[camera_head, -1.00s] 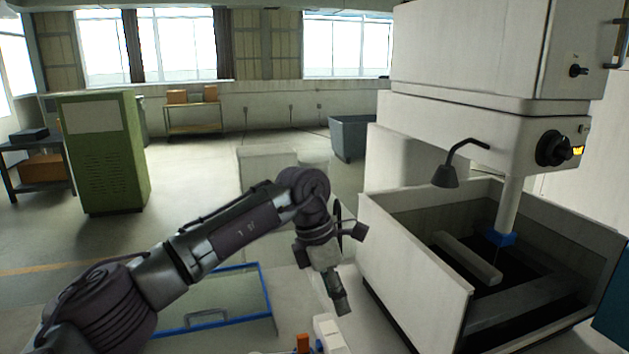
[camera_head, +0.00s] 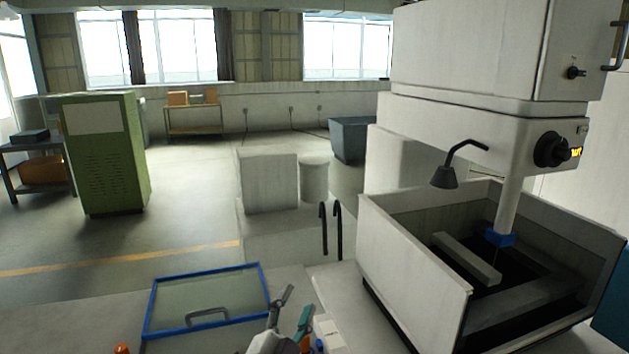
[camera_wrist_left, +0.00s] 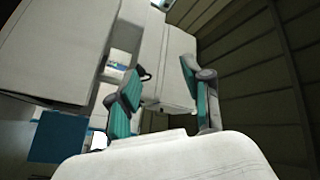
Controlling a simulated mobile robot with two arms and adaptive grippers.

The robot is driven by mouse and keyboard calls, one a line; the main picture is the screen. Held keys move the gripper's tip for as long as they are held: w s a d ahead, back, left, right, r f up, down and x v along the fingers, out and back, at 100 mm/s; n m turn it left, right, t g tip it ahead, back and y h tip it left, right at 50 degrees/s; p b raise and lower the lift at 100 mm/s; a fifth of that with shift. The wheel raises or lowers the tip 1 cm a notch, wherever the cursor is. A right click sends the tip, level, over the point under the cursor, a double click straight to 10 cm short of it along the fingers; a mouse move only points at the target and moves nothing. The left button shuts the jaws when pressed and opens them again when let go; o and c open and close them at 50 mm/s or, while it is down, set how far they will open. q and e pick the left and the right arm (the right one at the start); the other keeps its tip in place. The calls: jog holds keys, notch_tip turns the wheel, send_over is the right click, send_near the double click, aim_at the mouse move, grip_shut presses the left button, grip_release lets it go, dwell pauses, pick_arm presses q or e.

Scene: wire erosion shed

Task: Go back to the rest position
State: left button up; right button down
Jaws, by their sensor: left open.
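My left gripper (camera_head: 297,302) shows at the bottom edge of the head view, its fingers pointing up and spread apart. Its arm is mostly below the frame. In the left wrist view the two teal-padded fingers (camera_wrist_left: 161,68) stand apart with nothing held between them. The gripper is left of the wire erosion machine's open tank (camera_head: 415,270) and apart from it. My right gripper does not show.
A blue-framed glass lid with a handle (camera_head: 207,285) lies to the left of the gripper. A small white block (camera_head: 328,332) is close on its right, partly cut off. A green cabinet (camera_head: 102,150) stands far left. Open floor lies between.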

pick_arm(q)
jog(key=s+a+f+n+g+y, duration=0.5)
jog(key=a+f, duration=0.3)
jog(key=f, duration=0.3)
jog(key=s+a+f+n+g, duration=0.25)
jog(key=s+f, duration=0.25)
jog(key=s, duration=0.3)
jog(key=s+a+f+n+g+y, duration=0.1)
jog(key=s+a+f+n+g, duration=0.2)
jog(key=s, duration=0.6)
jog(key=s+a+f+n+g, duration=0.1)
jog(key=s+a+f+g, duration=0.2)
jog(key=s+f+g, duration=0.4)
jog(key=s+f+b, duration=0.2)
jog(key=f+b, duration=0.5)
jog(key=f, duration=1.3)
jog(key=s+f+b, duration=0.2)
jog(key=f+b, duration=0.4)
jog(key=f, duration=1.5)
jog(key=s+a+f+b, duration=0.1)
jog(key=s+f+b, duration=0.3)
jog(key=s+f, duration=0.4)
jog(key=s+a+f+b, duration=0.2)
jog(key=s+f+b, duration=0.3)
jog(key=f, duration=0.9)
jog(key=s+m, duration=0.1)
jog(key=s, duration=0.2)
jog(key=shift+a+f+g, duration=0.15)
jog(key=shift+a+g, duration=0.05)
jog(key=shift+g, duration=0.15)
